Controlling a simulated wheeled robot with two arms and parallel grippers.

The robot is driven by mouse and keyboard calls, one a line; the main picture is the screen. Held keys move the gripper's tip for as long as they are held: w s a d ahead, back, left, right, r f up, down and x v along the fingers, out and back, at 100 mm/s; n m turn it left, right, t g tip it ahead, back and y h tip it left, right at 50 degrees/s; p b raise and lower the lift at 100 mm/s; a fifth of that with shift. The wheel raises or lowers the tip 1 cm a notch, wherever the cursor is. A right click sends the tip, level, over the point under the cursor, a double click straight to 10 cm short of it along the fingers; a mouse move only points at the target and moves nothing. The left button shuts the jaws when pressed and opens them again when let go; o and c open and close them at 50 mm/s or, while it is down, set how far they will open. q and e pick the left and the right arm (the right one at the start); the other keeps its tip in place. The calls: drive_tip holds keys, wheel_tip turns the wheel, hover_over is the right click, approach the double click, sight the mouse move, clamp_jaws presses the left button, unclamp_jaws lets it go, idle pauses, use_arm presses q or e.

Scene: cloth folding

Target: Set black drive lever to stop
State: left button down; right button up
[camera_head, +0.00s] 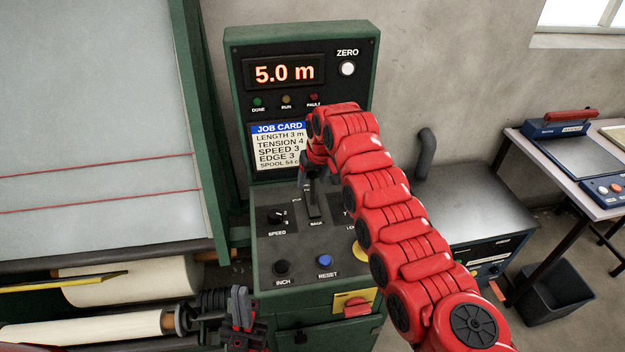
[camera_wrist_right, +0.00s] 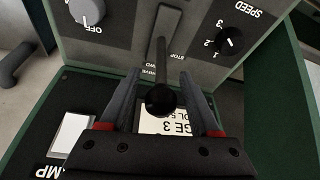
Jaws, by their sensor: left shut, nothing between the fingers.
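The black drive lever (camera_head: 313,195) stands in its slot on the sloping control panel, with a "BACK" label below the slot. In the right wrist view its round black knob (camera_wrist_right: 160,99) sits between the two fingers of my right gripper (camera_wrist_right: 158,80), with gaps at both sides. A "STOP" label (camera_wrist_right: 178,54) shows beside the lever there. In the head view my right gripper (camera_head: 308,170) covers the lever's top. Which mark the lever stands at, I cannot tell. My left gripper (camera_head: 240,308) is shut and empty at the lower left, apart from the lever.
The panel also carries a speed knob (camera_head: 277,215), an inch button (camera_head: 282,268), a blue reset button (camera_head: 325,260) and a red switch (camera_head: 356,307). The display (camera_head: 284,72) reads 5.0 m. Rolls of cloth (camera_head: 130,280) lie at the lower left.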

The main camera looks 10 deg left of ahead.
drive_tip(key=shift+r, duration=0.1)
drive_tip(key=shift+s+r, duration=0.1)
drive_tip(key=shift+r, duration=0.05)
drive_tip(key=b+v, duration=0.5)
drive_tip(key=v, duration=1.2)
drive_tip(key=shift+b, duration=0.35)
